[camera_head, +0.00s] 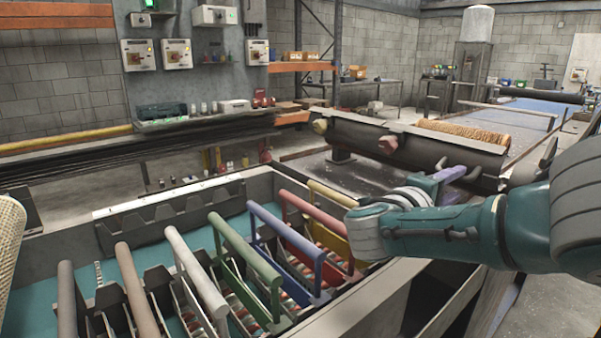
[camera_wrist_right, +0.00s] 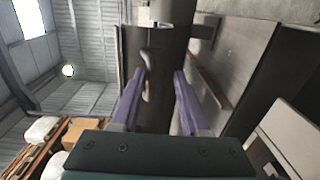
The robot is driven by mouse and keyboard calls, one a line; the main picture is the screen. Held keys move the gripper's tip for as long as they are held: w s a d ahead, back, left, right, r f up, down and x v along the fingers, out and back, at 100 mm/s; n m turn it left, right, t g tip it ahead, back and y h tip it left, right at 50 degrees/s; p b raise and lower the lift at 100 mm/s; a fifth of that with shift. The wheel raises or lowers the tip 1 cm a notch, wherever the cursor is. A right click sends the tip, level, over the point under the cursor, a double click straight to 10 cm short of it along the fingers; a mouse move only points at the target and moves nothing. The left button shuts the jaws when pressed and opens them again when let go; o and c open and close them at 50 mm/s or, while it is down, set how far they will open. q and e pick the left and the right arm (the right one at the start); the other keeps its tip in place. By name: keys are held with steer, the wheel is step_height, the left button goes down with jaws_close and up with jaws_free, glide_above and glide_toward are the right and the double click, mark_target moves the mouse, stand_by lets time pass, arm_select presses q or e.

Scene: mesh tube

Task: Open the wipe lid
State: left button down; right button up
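A long dark cylinder with a pale flat top edge (camera_head: 400,140) lies across the middle of the head view; I take it to be the part with the wipe lid. Its lid seam cannot be made out. My right gripper (camera_head: 455,174) is at its near side, right of centre, with purple fingers pointing at it. In the right wrist view the gripper (camera_wrist_right: 160,74) is open, fingers apart. A grey curved handle (camera_wrist_right: 149,72) shows near the left fingertip, in front of the dark cylinder (camera_wrist_right: 165,45); contact cannot be told. My left gripper is out of view.
A bin with several coloured handles, one of them green (camera_head: 246,256), stands in the foreground. A brown coiled roll (camera_head: 462,133) lies behind the cylinder. A blue-topped table (camera_head: 530,112) stands farther back. A white perforated tube (camera_head: 8,245) is at the left edge.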

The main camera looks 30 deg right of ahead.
steer(key=a, duration=1)
steer(key=shift+s+p, duration=0.35)
steer(key=shift+s, duration=0.05)
steer(key=shift+r, duration=0.1)
